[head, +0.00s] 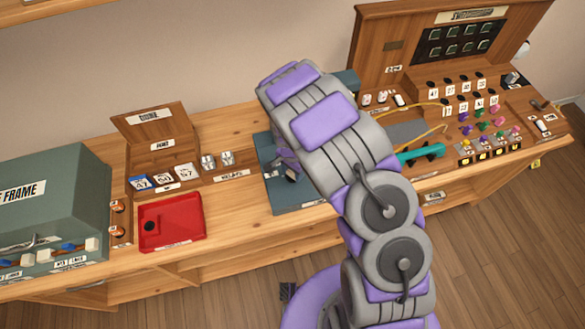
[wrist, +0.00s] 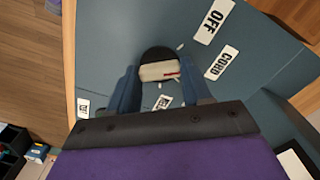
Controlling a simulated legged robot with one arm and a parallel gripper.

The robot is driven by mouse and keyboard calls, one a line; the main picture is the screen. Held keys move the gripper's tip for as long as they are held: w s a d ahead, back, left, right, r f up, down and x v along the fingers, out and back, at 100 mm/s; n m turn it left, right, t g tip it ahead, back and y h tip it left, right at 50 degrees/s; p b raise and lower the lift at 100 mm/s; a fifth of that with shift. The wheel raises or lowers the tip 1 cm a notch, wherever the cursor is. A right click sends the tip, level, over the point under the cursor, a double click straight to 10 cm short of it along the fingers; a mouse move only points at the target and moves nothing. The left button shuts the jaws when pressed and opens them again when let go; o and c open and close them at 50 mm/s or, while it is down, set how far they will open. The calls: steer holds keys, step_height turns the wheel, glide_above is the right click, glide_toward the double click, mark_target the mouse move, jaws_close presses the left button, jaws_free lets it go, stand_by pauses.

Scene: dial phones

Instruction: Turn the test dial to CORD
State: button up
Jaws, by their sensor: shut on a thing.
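The test dial (wrist: 157,70) is a dark round base with a cream knob bearing a red line, on a blue-grey panel (wrist: 110,25). My gripper (wrist: 158,78) is shut on the knob, one finger on each side. The red line lies at the knob's right part and points right, roughly towards the CORD label (wrist: 221,62). The OFF label (wrist: 213,20) is above it. Another label (wrist: 163,101) below the dial is partly hidden by my gripper. In the head view my gripper (head: 287,172) is over the panel (head: 300,203), and my arm hides the dial.
A red tray (head: 172,222) and a grey-green frame box (head: 50,205) stand on the wooden bench to the left. A cord switchboard (head: 455,90) with coloured plugs is at the right. A teal handset (head: 420,152) lies beside my arm.

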mark_target(291, 173)
steer(key=shift+r+m+p, duration=0.1)
steer(key=shift+m+p, duration=0.25)
steer(key=shift+m, duration=0.65)
steer(key=shift+w, duration=0.1)
steer(key=o, duration=1.1)
steer(key=shift+a, duration=0.2)
steer(key=shift+c, duration=0.2)
steer(key=shift+d, duration=0.1)
steer(key=shift+r, duration=0.5)
step_height(291, 173, up, 16)
steer(key=p, duration=0.1)
steer(key=shift+r, duration=0.1)
